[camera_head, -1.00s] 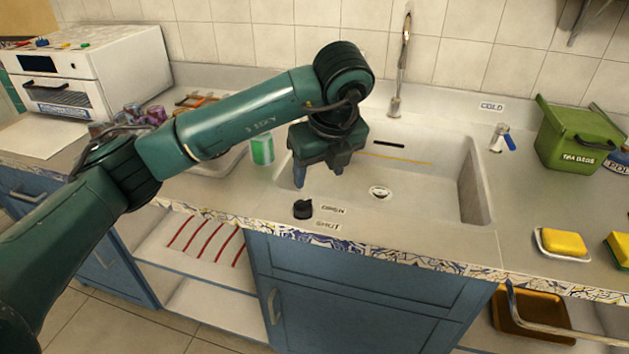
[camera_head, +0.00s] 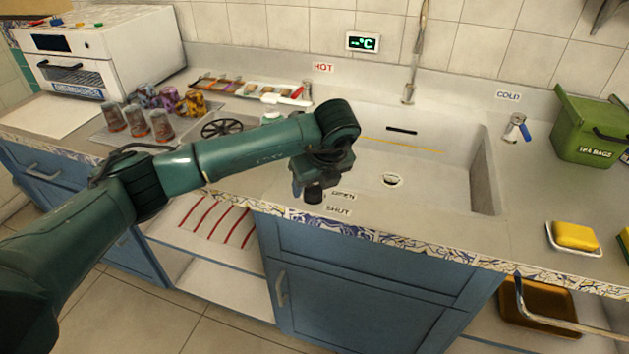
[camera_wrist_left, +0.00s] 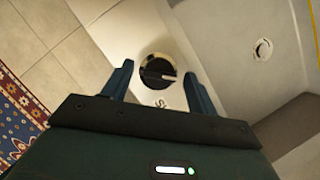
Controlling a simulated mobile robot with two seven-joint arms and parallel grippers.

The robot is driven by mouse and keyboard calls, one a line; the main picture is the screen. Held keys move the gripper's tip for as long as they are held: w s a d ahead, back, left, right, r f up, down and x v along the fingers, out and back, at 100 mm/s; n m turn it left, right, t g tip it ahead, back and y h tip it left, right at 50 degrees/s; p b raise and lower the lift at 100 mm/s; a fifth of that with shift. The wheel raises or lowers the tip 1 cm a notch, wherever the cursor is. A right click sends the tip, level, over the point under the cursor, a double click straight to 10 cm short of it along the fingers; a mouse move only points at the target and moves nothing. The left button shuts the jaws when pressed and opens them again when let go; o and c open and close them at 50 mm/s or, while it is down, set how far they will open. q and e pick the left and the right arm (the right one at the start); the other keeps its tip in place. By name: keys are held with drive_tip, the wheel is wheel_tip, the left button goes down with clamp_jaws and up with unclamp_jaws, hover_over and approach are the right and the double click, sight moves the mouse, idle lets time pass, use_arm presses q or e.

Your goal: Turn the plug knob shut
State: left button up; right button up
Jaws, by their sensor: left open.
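The plug knob (camera_head: 313,195) is a small black round knob on the counter at the sink's front left, beside the labels OPEN (camera_head: 343,196) and SHUT (camera_head: 338,210). Contact cannot be seen. My right gripper is not in view.
The white sink (camera_head: 440,185) with its drain (camera_head: 393,180) lies right of the knob. A faucet (camera_head: 409,92) stands behind it. A green tea bag box (camera_head: 590,130) and yellow sponge (camera_head: 575,236) are at the right.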

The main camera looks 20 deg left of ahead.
use_arm(q)
drive_tip(key=shift+c, duration=0.6)
drive_tip(key=c, duration=0.9)
